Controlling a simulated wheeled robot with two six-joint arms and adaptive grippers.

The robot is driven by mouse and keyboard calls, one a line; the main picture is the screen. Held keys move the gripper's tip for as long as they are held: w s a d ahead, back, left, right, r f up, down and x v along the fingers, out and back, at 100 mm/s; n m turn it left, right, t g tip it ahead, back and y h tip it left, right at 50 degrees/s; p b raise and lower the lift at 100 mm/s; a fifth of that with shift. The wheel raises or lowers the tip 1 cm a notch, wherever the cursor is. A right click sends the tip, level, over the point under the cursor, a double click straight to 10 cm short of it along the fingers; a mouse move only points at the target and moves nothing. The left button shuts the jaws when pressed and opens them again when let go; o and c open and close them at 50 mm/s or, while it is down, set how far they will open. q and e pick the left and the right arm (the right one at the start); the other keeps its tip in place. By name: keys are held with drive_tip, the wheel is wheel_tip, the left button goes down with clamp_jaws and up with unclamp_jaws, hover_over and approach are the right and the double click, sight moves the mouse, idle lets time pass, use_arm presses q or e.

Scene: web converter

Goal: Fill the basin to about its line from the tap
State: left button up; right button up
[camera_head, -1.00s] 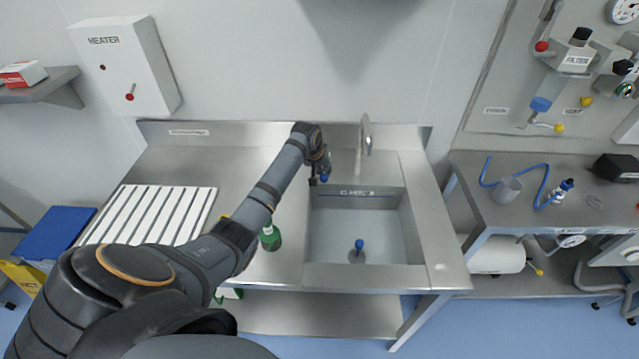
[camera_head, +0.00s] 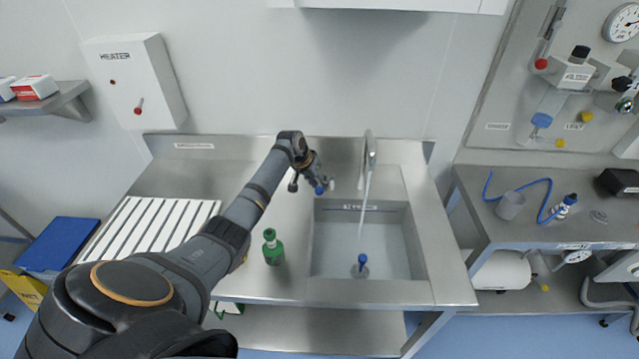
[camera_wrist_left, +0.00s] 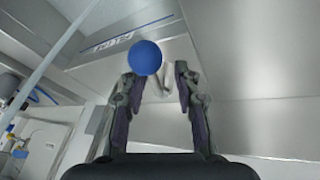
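The steel basin (camera_head: 410,240) is set in the counter, with a dark line and lettering (camera_head: 360,207) on its back wall. A blue-topped plug (camera_head: 362,263) stands upright on its floor. The tap (camera_head: 370,150) pours a thin stream (camera_head: 364,205) into the basin; the water level is hard to tell. My left gripper (camera_head: 322,178) is at the basin's back left corner, left of the tap. A blue ball knob (camera_head: 319,190) is close to it. In the left wrist view the fingers (camera_wrist_left: 157,85) are apart, and the knob (camera_wrist_left: 145,57) shows just beyond them. My right gripper is out of view.
A green bottle (camera_head: 273,248) stands on the counter left of the basin, close to my left arm. A white slatted rack (camera_head: 140,228) lies further left. A side bench (camera_head: 515,232) at right holds a grey cup (camera_head: 510,205) and blue hose.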

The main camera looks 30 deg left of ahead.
use_arm(q)
drive_tip(key=shift+s+f, duration=0.25)
drive_tip(key=shift+f, duration=0.1)
drive_tip(key=v, duration=1.2)
drive_tip(key=shift+w+r, duration=0.25)
drive_tip(key=shift+r, duration=0.05)
idle(6.2)
